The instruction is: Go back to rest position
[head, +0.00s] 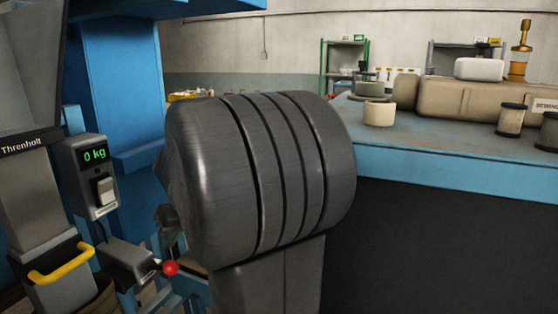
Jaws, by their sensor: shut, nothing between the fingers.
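A large dark grey ribbed arm link of mine fills the middle of the head view, close to the camera. My gripper is not in view; the arm link hides what lies behind it.
At left stands a blue machine frame (115,85) with a display box (88,170) reading 0 kg, a yellow handle (62,265) and a red knob (171,268). Shelves stand behind.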

